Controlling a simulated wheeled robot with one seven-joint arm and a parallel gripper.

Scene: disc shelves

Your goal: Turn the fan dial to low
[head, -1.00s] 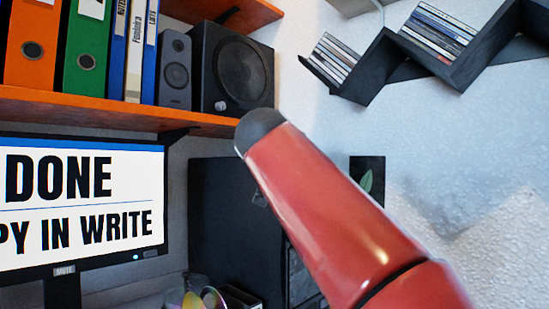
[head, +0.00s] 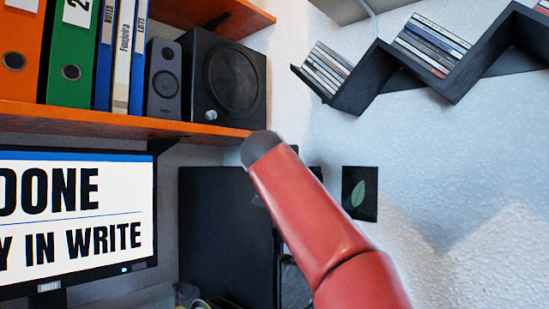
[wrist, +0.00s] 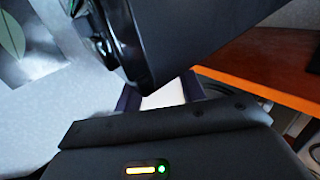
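I cannot clearly make out the fan dial or its setting in either view. In the wrist view, a large dark object (wrist: 190,40) with a rounded, ridged part (wrist: 127,50) fills the top middle; I cannot tell whether this is the fan. My gripper (wrist: 160,95) has its two dark fingers apart, with a pale surface showing between them and nothing held. The dark object is just beyond the fingertips; I cannot tell whether they touch. In the head view my red arm hides part of the area behind it, and the gripper is out of sight.
An orange shelf (head: 90,120) holds binders and a black speaker (head: 228,72). Below are a monitor (head: 75,215) and a black box (head: 220,225). A zigzag disc shelf (head: 365,85) and a small leaf picture (head: 360,193) are on the pale right wall.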

